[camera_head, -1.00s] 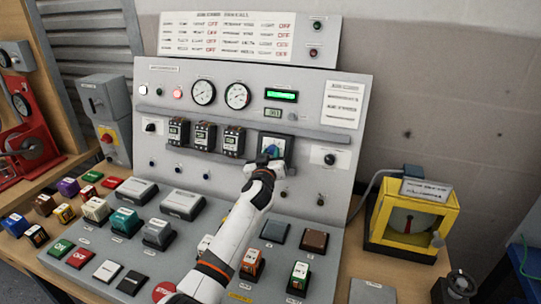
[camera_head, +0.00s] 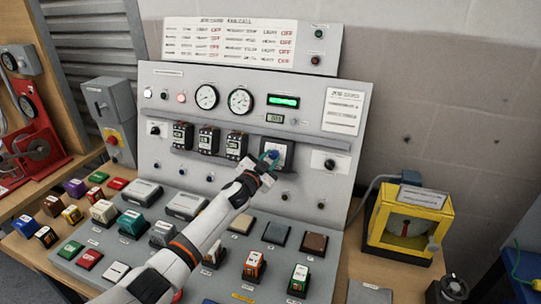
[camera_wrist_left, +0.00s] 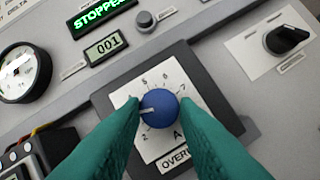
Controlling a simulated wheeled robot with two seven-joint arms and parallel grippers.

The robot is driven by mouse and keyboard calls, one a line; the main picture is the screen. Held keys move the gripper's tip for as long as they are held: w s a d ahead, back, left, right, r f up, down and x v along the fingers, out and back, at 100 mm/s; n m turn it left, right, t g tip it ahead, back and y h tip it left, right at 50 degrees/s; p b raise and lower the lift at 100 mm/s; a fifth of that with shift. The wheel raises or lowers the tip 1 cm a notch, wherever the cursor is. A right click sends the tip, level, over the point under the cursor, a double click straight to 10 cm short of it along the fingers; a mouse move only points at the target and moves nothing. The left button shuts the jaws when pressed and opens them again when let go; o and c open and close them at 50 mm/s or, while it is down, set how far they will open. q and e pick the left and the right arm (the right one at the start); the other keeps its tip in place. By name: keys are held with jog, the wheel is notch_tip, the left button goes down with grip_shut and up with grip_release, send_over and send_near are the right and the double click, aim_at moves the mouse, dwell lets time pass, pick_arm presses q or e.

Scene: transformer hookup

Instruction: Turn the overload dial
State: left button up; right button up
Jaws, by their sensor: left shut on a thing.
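The overload dial is a blue round knob (camera_wrist_left: 159,108) on a white numbered plate, marked with an A and a partly covered "OVER..." label. Its pale pointer aims left in the left wrist view. In the head view the dial plate (camera_head: 282,151) is on the upright panel, right of the breakers. My left gripper (camera_head: 268,160) is at the dial. In the left wrist view its two green fingers (camera_wrist_left: 157,112) are on either side of the knob, shut on it. My right gripper is not in view.
A black selector knob (camera_wrist_left: 287,40) is right of the dial. A green "STOPPED" display (camera_head: 284,100) and a small "001" readout (camera_head: 275,118) are above it. Several breakers (camera_head: 209,139) stand left. A yellow-framed gauge (camera_head: 408,220) stands at right on the bench.

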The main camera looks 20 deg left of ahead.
pick_arm(q)
jog(key=m, duration=0.1)
jog(key=m+g+h+p, duration=0.1)
jog(key=m, duration=0.1)
jog(key=m+p, duration=0.1)
jog(key=m, duration=0.1)
jog(key=shift+a+r+h, duration=0.25)
jog(key=shift+h, duration=0.15)
jog(key=shift+m+g+h+p, duration=0.3)
jog(key=shift+m+g+p, duration=0.2)
jog(key=shift+m+p, duration=0.4)
jog(key=shift+f+m, duration=0.1)
jog(key=shift+m, duration=0.2)
jog(key=o, duration=1)
jog(key=shift+c, duration=0.2)
jog(key=shift+s+a, duration=0.15)
jog(key=shift+s, duration=0.15)
jog(key=v, duration=1.1)
jog(key=shift+b, duration=0.45)
